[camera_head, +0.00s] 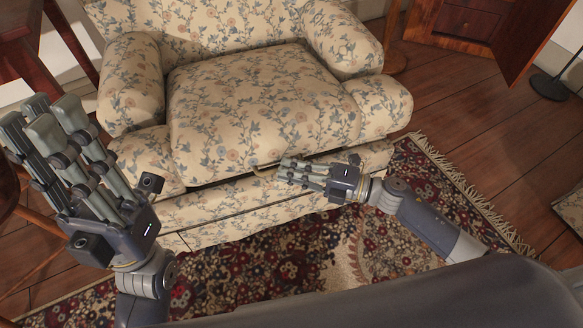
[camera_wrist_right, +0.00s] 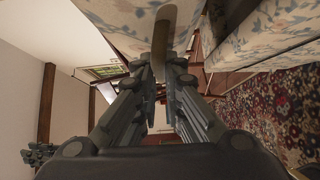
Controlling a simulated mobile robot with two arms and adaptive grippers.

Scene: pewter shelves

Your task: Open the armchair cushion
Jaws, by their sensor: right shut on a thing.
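The armchair cushion (camera_head: 262,110) is a floral seat cushion on the cream armchair (camera_head: 130,85) in the head view. A thin brass-coloured handle (camera_head: 262,172) sits at its front lower edge, and a dark gap shows below that edge. My right gripper (camera_head: 287,170) is at the handle, its fingers pointing left along the cushion front. In the right wrist view its fingers are shut on the handle (camera_wrist_right: 159,45). My left gripper (camera_head: 62,125) is raised at the left, open and empty, apart from the armchair.
A patterned fringed rug (camera_head: 400,235) lies on the wooden floor in front of the armchair. Dark wooden furniture (camera_head: 25,55) stands at the left. A wooden cabinet (camera_head: 470,22) with an open door (camera_head: 522,40) stands at the back right. The floor right of the armchair (camera_head: 455,100) is clear.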

